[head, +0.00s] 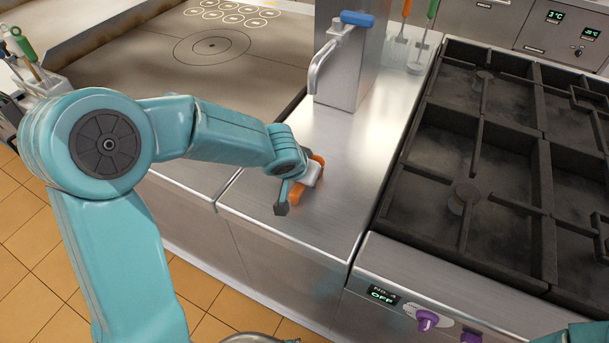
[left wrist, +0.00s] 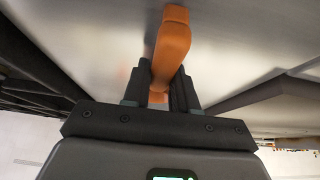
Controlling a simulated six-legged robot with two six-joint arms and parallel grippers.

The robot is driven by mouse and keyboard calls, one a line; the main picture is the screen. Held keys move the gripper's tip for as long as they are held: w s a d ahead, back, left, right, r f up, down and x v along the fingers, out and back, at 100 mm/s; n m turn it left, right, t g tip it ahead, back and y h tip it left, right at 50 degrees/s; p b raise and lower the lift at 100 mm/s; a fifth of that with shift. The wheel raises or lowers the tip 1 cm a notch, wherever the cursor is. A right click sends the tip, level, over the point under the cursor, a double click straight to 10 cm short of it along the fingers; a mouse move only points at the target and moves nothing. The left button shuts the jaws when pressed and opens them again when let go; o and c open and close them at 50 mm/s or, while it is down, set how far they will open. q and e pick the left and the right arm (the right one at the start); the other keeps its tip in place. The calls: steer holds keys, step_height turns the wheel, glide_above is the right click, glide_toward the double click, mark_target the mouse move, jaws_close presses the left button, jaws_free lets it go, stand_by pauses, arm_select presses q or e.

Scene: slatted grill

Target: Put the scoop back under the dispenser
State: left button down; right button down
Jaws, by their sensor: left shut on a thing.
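The scoop (head: 318,160) shows only in part beside my left gripper on the steel counter; orange parts and a pale part are visible, the rest is hidden by the gripper. My left gripper (head: 292,192) is shut on it, low over the counter near its front. In the left wrist view the scoop's orange handle (left wrist: 173,45) stands between the two dark fingers of the gripper (left wrist: 160,82). The dispenser (head: 352,65) is a steel box with a blue lever and a curved spout, at the back of the same counter. My right gripper is out of view.
A burner range (head: 470,190) with dark grates stands to the right. A flat griddle (head: 215,55) lies to the left. Utensils with orange (head: 403,20) and green (head: 431,12) handles are right of the dispenser. The counter (head: 350,150) between gripper and dispenser is clear.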

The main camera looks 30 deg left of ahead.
arm_select(q)
steer(key=shift+a+f, duration=0.1)
steer(key=shift+f, duration=0.1)
steer(key=c, duration=0.9)
jaws_free()
steer(key=shift+w, duration=0.1)
steer(key=shift+r, duration=0.1)
